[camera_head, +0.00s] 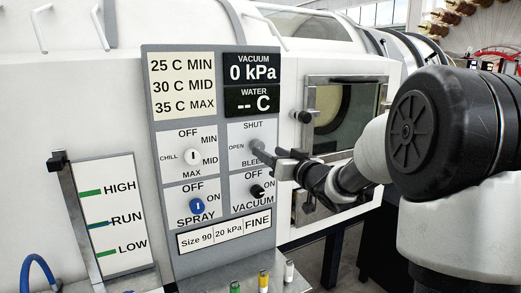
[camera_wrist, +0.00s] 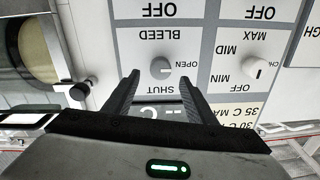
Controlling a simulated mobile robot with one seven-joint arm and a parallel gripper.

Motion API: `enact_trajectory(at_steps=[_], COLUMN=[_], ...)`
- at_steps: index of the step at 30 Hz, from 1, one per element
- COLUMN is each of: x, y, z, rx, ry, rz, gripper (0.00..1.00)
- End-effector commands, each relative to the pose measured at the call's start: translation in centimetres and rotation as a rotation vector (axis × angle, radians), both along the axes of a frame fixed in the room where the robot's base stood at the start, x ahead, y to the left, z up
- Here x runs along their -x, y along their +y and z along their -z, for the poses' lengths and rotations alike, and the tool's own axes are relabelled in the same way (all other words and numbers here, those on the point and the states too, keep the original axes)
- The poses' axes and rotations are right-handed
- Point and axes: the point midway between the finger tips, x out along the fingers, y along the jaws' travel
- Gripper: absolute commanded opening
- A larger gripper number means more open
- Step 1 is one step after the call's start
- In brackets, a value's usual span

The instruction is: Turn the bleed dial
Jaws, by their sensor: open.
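The bleed dial is a round grey knob on the grey control panel (camera_head: 214,50), between the labels SHUT, OPEN and BLEED. In the wrist view, which is upside down, the bleed dial (camera_wrist: 160,68) shows clearly between the fingertips. In the head view, my gripper partly covers it. My gripper (camera_wrist: 159,82) is open, with one dark finger toward each side of the dial. In the head view my gripper (camera_head: 275,152) reaches in from the right, close to the panel. I cannot tell whether the fingers touch the dial.
The white chill dial (camera_head: 193,157) is left of the bleed dial, the blue spray dial (camera_head: 197,206) lower left, and the black vacuum dial (camera_head: 257,191) just below. The vacuum display (camera_head: 252,68) reads 0 kPa. A framed window (camera_head: 340,110) with a black knob (camera_head: 304,117) stands right.

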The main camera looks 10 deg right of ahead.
Motion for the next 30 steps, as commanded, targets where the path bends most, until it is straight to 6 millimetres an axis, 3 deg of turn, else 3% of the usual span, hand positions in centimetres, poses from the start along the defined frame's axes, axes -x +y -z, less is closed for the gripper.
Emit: enact_trajectory(at_steps=[3,9,21,28,30], x=[-2.2,-4.5,-5.2,-5.2,-5.2], y=[0.9,1.6,1.9,1.9,1.9], z=[0.1,0.0,0.0,0.0,0.0], rx=[-0.001,0.001,0.001,0.001,0.001], ry=[0.000,0.000,0.000,0.000,0.000], rz=[-0.002,-0.001,0.000,0.000,0.000], gripper=[0.51,0.51,0.51,0.12,0.10])
